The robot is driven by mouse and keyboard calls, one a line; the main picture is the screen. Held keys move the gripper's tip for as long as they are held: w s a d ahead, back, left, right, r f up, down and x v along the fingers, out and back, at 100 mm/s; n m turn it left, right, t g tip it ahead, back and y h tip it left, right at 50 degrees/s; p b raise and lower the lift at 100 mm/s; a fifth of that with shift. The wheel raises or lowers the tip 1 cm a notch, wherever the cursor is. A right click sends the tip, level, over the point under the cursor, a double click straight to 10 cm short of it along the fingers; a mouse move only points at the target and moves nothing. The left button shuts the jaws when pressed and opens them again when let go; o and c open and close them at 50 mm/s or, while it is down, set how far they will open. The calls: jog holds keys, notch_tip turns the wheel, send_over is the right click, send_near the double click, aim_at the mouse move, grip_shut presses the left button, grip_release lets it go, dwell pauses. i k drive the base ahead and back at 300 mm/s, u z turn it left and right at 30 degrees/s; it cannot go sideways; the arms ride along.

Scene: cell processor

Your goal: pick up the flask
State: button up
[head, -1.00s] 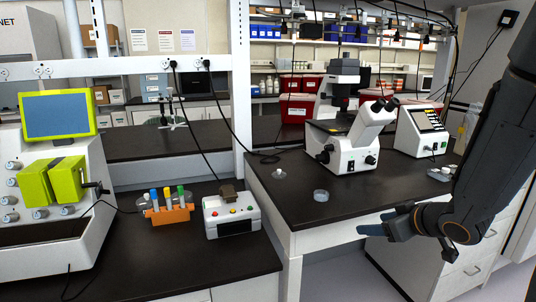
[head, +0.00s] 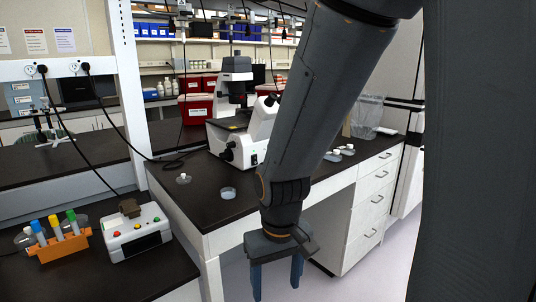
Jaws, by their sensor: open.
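My gripper (head: 276,283) hangs in front of the right bench in the head view, its two blue fingers apart and pointing down, with nothing between them. I cannot tell for sure which thing is the flask. Small clear items with white caps (head: 337,153) lie at the right end of the bench, beyond my arm, and may be flasks. Another small white-capped item (head: 183,178) stands at the bench's left part, near a clear round dish (head: 228,193). My gripper is apart from all of these. My arm hides part of the bench top.
A white microscope (head: 243,140) stands on the dark right bench (head: 200,205). An orange tube rack (head: 60,246) and a white box with buttons (head: 136,232) are on the left bench. A clear bin (head: 367,112) is at the back right. Drawers (head: 368,205) front the bench.

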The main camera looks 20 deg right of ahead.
aim_at(335, 156)
jog(key=z, duration=0.25)
jog(key=i, duration=0.6)
jog(key=z, duration=0.85)
jog(key=i, duration=1.25)
jog(key=z, duration=0.1)
